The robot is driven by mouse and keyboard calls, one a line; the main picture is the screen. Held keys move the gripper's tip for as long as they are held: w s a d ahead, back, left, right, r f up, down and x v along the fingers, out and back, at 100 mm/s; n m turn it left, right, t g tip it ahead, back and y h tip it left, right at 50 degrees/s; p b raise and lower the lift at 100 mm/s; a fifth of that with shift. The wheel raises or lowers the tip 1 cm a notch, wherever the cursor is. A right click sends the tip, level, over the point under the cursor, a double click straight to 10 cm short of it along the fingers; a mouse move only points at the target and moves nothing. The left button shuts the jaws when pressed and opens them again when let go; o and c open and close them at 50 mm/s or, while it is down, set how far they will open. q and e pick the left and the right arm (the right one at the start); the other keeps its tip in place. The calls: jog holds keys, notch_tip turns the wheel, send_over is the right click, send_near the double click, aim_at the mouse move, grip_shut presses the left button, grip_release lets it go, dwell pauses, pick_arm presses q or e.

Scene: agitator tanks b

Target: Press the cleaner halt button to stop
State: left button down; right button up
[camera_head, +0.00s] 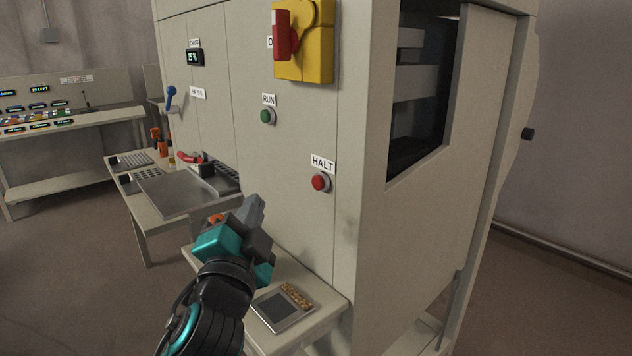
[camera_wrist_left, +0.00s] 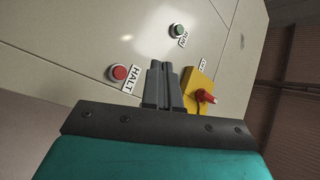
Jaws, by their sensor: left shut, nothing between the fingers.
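The red HALT button (camera_head: 320,182) sits on the front of the beige cabinet, just under its HALT label (camera_head: 322,164). It also shows in the left wrist view (camera_wrist_left: 119,72), to the left of my fingertips. My left gripper (camera_head: 252,212) is shut and empty, below and left of the button in the head view and apart from it. In the left wrist view its closed fingers (camera_wrist_left: 163,66) point toward the panel between the HALT button and the yellow switch. My right gripper is in neither view.
A green RUN button (camera_head: 267,116) sits above and left of HALT. A yellow switch box with a red handle (camera_head: 318,52) is higher up. A metal tray (camera_head: 178,193) juts out at left. A small shelf (camera_head: 322,305) holding a flat device (camera_head: 283,308) is below the gripper.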

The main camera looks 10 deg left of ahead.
aim_at(319, 182)
pick_arm(q)
jog(key=w+d+b, duration=0.2)
jog(key=w+d, duration=0.3)
jog(key=w, duration=0.2)
jog(key=shift+d, duration=0.25)
dwell(0.3)
dwell(1.9)
jog(key=shift+w+d, duration=0.25)
jog(key=shift+w, duration=0.05)
jog(key=shift+w+d, duration=0.25)
jog(key=shift+w, duration=0.1)
dwell(0.8)
dwell(0.3)
jog(key=shift+s+a, duration=0.5)
jog(key=shift+s, duration=0.2)
